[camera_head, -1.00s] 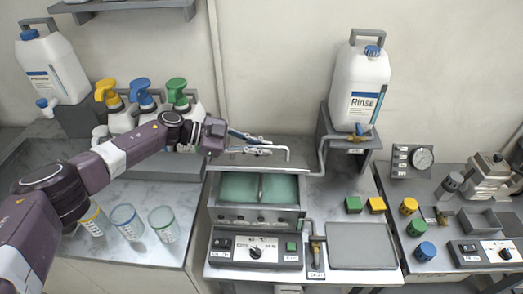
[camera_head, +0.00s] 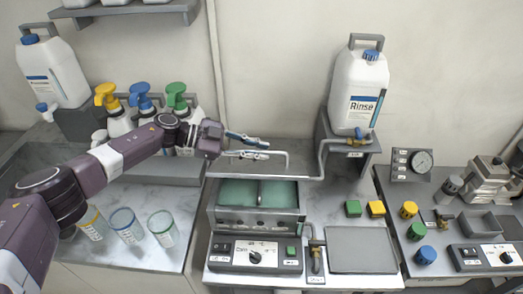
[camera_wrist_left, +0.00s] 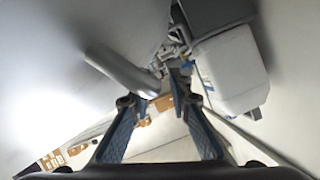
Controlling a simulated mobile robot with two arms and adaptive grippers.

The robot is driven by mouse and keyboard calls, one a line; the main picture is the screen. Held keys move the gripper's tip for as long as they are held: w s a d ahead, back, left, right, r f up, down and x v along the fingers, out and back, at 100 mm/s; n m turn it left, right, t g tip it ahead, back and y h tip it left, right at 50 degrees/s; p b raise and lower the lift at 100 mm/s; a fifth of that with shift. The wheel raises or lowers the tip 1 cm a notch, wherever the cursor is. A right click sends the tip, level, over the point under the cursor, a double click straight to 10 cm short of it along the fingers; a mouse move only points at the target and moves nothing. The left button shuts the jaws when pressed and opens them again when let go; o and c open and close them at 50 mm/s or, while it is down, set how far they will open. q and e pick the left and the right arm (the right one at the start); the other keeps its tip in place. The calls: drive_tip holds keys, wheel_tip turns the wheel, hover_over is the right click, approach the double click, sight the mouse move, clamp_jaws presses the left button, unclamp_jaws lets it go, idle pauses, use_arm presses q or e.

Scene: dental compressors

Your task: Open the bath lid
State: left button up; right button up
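The bath (camera_head: 256,222) is a grey metal box at the middle, with green liquid in two sections showing through its open top. The bath lid (camera_head: 228,166) appears raised at the bath's rear edge, with a light bent bar (camera_head: 287,160) above it. My left gripper (camera_head: 268,149) reaches in from the left, its two blue fingers apart at the bar. I cannot tell whether they touch it. In the left wrist view the fingers (camera_wrist_left: 158,88) are also apart, with a pale, blurred cylinder to their left. My right gripper is not in view.
A Rinse bottle (camera_head: 358,92) stands on a raised stand behind right. Pump bottles (camera_head: 143,105) and clear cups (camera_head: 126,224) are at left, under and beside my arm. A flat grey tray (camera_head: 362,250) sits right of the control panel (camera_head: 254,256).

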use_arm(q)
drive_tip(key=v, duration=1.1)
drive_tip(key=shift+a+r, duration=0.1)
drive_tip(key=shift+a, duration=0.05)
